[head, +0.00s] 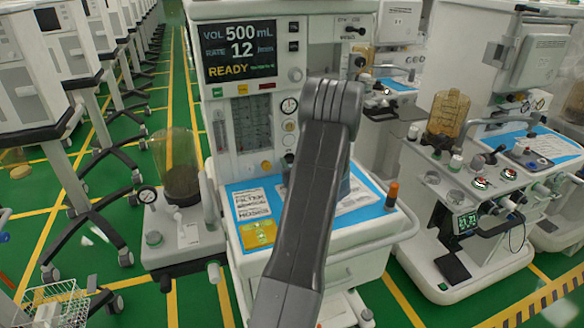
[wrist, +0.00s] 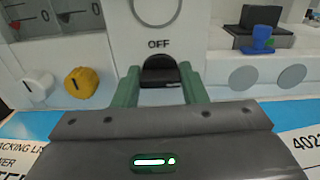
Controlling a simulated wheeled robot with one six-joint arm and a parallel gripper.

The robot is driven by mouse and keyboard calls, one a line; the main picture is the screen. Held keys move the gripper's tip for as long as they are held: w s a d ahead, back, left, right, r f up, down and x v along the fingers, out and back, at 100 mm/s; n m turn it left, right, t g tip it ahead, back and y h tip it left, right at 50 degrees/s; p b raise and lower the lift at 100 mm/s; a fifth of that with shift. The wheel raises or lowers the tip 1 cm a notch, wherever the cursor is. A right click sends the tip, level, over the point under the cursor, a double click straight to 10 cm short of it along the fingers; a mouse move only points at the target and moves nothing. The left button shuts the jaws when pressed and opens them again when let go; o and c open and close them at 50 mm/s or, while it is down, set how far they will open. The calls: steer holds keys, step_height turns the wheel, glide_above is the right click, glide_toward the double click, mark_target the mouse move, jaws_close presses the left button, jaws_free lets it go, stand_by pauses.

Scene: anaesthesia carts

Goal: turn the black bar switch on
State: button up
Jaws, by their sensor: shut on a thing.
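The black bar switch (wrist: 161,73) is on the pale front panel of the cart, just under the printed word OFF, in the wrist view. The two green fingers of my gripper (wrist: 159,88) stand on either side of it, shut on it. In the head view my grey arm reaches across the middle cart (head: 228,130) and hides the switch and my fingers. The cart's screen (head: 240,50) reads VOL 500 mL, RATE 12 and READY.
Below is a blue work surface (head: 375,205) with printed sheets. Other carts stand close on both sides.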

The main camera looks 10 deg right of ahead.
steer(key=shift+m, duration=0.3)
steer(key=shift+c, duration=0.2)
steer(key=o, duration=1)
steer(key=s+d, duration=0.1)
steer(key=s, duration=0.3)
steer(key=s+b, duration=0.1)
steer(key=s, duration=0.4)
steer(key=s+d+b, duration=0.1)
steer(key=s, duration=0.3)
steer(key=shift+s+d, duration=0.3)
steer(key=shift+d, duration=0.05)
